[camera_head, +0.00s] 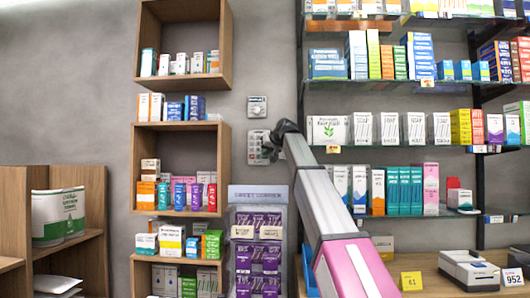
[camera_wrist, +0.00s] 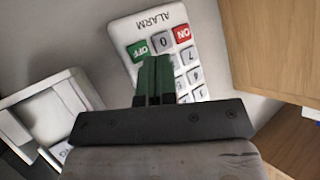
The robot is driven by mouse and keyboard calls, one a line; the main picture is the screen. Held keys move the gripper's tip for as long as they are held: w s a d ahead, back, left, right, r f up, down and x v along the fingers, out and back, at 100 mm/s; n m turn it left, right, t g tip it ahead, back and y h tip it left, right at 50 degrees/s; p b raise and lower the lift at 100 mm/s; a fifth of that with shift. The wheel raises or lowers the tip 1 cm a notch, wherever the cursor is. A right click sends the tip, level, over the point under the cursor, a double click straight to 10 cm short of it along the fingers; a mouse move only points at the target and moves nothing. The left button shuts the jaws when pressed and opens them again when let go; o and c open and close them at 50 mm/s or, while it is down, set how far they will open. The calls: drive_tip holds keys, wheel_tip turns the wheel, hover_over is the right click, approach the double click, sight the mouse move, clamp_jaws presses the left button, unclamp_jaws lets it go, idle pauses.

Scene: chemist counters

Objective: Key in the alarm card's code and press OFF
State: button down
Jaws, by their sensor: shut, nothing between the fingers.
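The alarm keypad (camera_head: 257,147) is a pale panel on the grey wall, right of the wooden shelves. In the wrist view the keypad (camera_wrist: 190,50) appears upside down, with the word ALARM, a red ON key (camera_wrist: 182,34), a 0 key (camera_wrist: 161,41) and a green OFF key (camera_wrist: 138,50). My gripper (camera_wrist: 154,60) is shut and empty, its fingertips over the keypad beside the OFF key. The fingers hide some number keys; I cannot tell whether they touch. In the head view my gripper (camera_head: 269,151) partly covers the keypad. A white card reading 952 (camera_head: 514,277) stands at the right edge.
A yellow card reading 61 (camera_head: 411,281) stands on the counter beside a white device (camera_head: 469,269). A small wall unit (camera_head: 257,106) sits above the keypad. Wooden shelves (camera_head: 226,170) stand left, glass shelves right, and a purple packet rack (camera_head: 257,192) below.

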drive_tip(key=shift+w, duration=0.15)
drive_tip(key=shift+w, duration=0.25)
drive_tip(key=shift+w+d+r, duration=0.1)
drive_tip(key=shift+w+r, duration=0.25)
drive_tip(key=shift+w, duration=0.5)
idle(1.0)
drive_tip(key=shift+s+f, duration=0.2)
drive_tip(key=shift+s, duration=0.1)
idle(0.4)
drive_tip(key=shift+s+f, duration=0.2)
drive_tip(key=shift+s, duration=2.55)
drive_tip(key=shift+s, duration=0.1)
